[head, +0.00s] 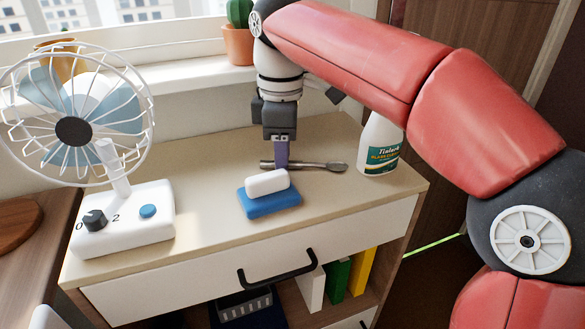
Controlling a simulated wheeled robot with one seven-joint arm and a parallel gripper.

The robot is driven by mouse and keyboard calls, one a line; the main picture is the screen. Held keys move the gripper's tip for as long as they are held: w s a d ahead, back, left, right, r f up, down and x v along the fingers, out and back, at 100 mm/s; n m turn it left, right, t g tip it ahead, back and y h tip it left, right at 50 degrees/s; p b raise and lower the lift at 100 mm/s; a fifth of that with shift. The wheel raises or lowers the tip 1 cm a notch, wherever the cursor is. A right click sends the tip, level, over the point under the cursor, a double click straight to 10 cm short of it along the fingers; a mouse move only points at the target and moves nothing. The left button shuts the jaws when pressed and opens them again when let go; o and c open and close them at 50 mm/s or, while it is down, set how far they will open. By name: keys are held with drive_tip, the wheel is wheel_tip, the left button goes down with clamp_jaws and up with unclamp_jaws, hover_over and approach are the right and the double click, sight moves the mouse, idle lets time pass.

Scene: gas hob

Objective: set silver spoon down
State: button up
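The silver spoon (322,166) is low over the top of the cabinet, its bowl towards the right and its handle end at the left. My gripper (281,164) points straight down, with its purplish fingers at the spoon's handle. The handle shows on both sides of the fingers, and they look shut on it. The gap between the fingers is not visible from this side. I cannot tell whether the spoon touches the cabinet top (340,205) or is just above it.
A white soap bar on a blue block (272,204) is close in front of my gripper. A white spray bottle (380,145) stands right of the spoon. A white fan (125,222) stands at the left. A potted cactus (238,45) is on the sill behind.

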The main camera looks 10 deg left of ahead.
drive_tip(key=shift+f, duration=0.15)
idle(0.4)
clamp_jaws()
